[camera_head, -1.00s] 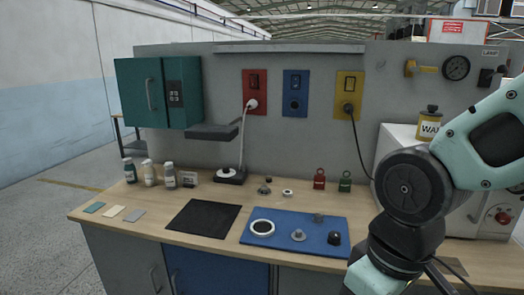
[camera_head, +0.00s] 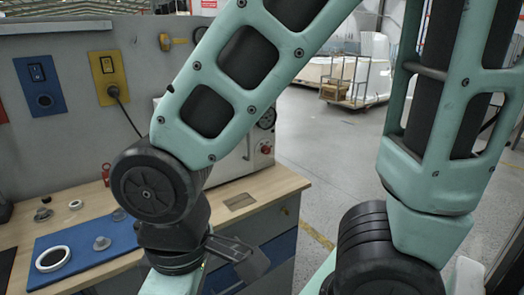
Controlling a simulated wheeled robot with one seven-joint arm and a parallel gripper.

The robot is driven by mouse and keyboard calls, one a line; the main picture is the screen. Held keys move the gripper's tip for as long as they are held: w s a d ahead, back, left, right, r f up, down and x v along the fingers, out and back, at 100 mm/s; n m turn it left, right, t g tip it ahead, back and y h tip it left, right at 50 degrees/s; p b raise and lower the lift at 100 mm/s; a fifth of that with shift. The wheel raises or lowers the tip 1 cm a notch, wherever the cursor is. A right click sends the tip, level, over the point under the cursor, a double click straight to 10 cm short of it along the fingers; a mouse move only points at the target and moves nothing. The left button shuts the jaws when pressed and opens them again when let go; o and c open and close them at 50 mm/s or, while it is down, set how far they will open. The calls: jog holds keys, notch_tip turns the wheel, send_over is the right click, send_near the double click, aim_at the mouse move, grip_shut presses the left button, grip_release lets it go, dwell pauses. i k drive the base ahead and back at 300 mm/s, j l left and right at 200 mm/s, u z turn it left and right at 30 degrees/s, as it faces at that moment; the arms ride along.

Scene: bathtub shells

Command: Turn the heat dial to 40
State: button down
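The white box-like machine (camera_head: 233,163) stands at the right end of the workbench, mostly hidden behind my arm. On its front panel I see a dark round dial (camera_head: 267,117), partly covered by my arm, with a red knob (camera_head: 266,147) below it. I cannot tell for sure which is the heat dial, and no markings are readable. My gripper (camera_head: 240,255) seems to be the grey parts low in the picture, left of and below the panel and apart from it. Its fingers are too unclear to tell open from shut.
A blue mat (camera_head: 85,250) with a white ring (camera_head: 52,258) and a small grey knob-shaped part (camera_head: 102,243) lies on the wooden benchtop (camera_head: 285,185). The floor (camera_head: 330,150) right of the bench is clear. A cart (camera_head: 345,90) stands farther back.

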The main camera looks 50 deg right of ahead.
aim_at(266, 150)
jog(key=i+l+z, duration=0.1)
jog(key=z, duration=0.25)
jog(key=i+l+z, duration=0.1)
jog(key=l+z, duration=0.25)
jog(key=i+l+z, duration=0.15)
jog(key=z, duration=0.2)
